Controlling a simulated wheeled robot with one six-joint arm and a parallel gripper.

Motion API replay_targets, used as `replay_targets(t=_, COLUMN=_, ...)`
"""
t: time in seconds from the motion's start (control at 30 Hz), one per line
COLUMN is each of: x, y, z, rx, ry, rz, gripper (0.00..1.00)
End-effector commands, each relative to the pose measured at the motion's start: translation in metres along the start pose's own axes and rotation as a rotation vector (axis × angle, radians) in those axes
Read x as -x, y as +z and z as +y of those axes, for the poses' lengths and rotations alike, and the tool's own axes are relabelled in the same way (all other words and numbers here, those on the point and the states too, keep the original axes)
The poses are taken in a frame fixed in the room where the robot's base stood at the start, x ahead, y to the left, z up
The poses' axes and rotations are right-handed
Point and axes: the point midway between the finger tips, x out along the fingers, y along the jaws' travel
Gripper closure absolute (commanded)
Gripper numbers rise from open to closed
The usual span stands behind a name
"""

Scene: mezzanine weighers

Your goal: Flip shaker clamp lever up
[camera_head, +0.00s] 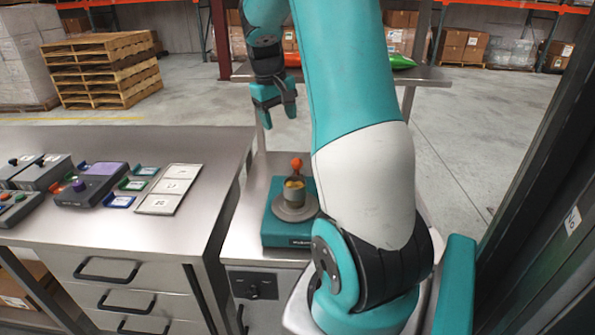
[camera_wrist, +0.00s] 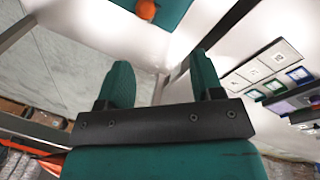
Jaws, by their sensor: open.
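The shaker (camera_head: 287,238) is a teal box with a round grey plate and a small cup with yellow contents on it. It stands on the steel table in the middle of the head view. The clamp lever (camera_head: 296,163) has an orange-red ball knob and stands behind the cup. The knob also shows at the top of the wrist view (camera_wrist: 146,9), beside a teal edge of the shaker. My gripper (camera_head: 275,117) is open and empty, above and behind the shaker, apart from the lever. In the wrist view its two teal fingers (camera_wrist: 162,82) have a clear gap between them.
A steel bench (camera_head: 130,225) at the left carries grey and purple devices, small coloured trays and a white card panel (camera_head: 170,188). A raised shelf (camera_head: 425,76) with green and red bags is behind my arm. Pallets (camera_head: 105,70) stand at the back left.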

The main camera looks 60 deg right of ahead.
Motion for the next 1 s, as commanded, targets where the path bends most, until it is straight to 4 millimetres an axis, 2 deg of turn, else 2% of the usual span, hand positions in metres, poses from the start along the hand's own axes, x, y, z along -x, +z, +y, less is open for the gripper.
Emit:
replay_targets(t=0.03, x=-0.006, y=-0.001, z=0.014, rx=-0.030, ry=0.010, rz=-0.013, gripper=0.40)
replay_targets(t=0.13, x=-0.014, y=-0.001, z=0.024, rx=-0.052, ry=0.020, rz=-0.023, gripper=0.40)
replay_targets(t=0.27, x=-0.031, y=0.000, z=0.023, rx=-0.049, ry=0.019, rz=-0.026, gripper=0.40)
replay_targets(t=0.8, x=-0.148, y=0.003, z=0.023, rx=-0.047, ry=0.017, rz=-0.025, gripper=0.40)
replay_targets(t=1.0, x=-0.173, y=0.003, z=0.024, rx=-0.048, ry=0.019, rz=-0.021, gripper=0.40)
